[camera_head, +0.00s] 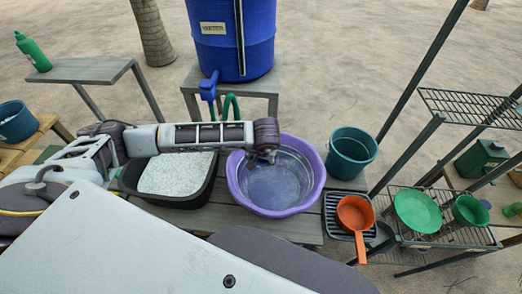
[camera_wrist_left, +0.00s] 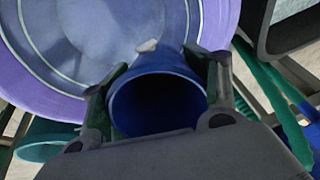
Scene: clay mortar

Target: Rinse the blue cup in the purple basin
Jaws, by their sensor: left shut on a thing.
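The purple basin (camera_head: 318,170) stands on the grey slatted bench with a bluish-grey inside that looks like water. It also shows in the left wrist view (camera_wrist_left: 216,22). My left arm reaches in from the left, and its gripper (camera_head: 264,156) points down over the basin's left inner part. In the left wrist view the blue cup (camera_wrist_left: 158,62) sits between the two fingers of my left gripper (camera_wrist_left: 160,85), which is shut on it. Its dark open mouth faces the wrist camera. In the head view the gripper hides the cup. My right gripper is not in view.
A black tub of white granules (camera_head: 178,178) is left of the basin. A teal bucket (camera_head: 350,152) and an orange pan (camera_head: 355,213) on a black rack are to its right. A blue barrel (camera_head: 232,35) with a tap stands behind. Wire shelves (camera_head: 470,105) are at right.

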